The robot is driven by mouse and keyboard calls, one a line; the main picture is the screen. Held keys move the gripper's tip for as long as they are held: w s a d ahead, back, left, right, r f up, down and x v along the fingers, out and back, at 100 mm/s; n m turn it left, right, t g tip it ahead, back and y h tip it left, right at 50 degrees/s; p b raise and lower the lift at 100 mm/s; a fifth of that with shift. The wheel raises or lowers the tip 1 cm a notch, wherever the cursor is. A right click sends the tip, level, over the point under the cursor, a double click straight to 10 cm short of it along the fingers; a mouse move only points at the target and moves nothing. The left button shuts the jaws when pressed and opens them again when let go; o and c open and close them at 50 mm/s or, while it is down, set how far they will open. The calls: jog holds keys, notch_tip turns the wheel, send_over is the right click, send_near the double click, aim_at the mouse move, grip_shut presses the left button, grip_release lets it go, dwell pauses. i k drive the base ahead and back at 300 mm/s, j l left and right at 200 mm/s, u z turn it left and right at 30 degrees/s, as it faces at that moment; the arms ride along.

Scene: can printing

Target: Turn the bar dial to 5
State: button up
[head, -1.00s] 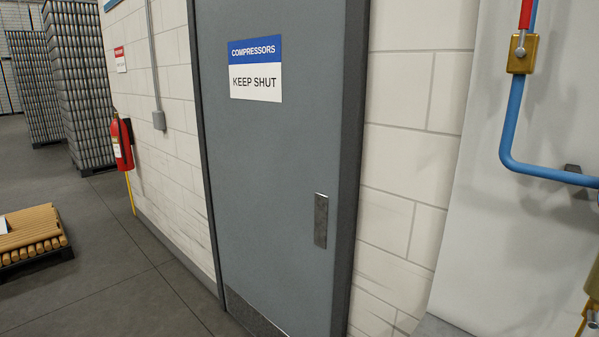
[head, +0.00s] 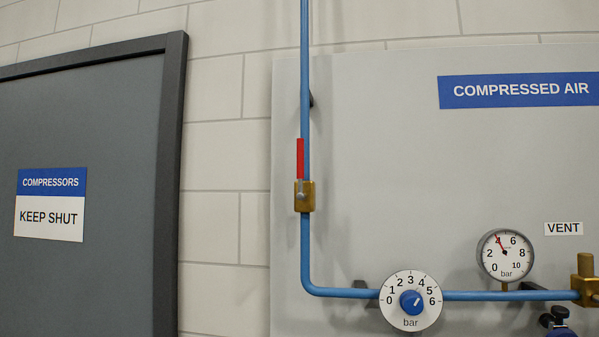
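The bar dial (head: 399,313) is a round white face marked 0 to 6 with "bar" below, at the bottom of the head view, in line with the blue pipe. Its blue knob (head: 409,303) has a white mark pointing up and right, at about 4; the exact setting is too small to tell. My gripper is not in view.
A grey panel (head: 390,150) has a "COMPRESSED AIR" sign (head: 520,90). A round gauge (head: 505,256) right of the dial has its needle near 4. A valve with a red lever (head: 300,160) is on the vertical pipe. A closed grey door (head: 90,120) is at left.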

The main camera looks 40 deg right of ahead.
aim_at(411, 301)
jog(key=z, duration=1.5)
jog(key=k+l, duration=0.05)
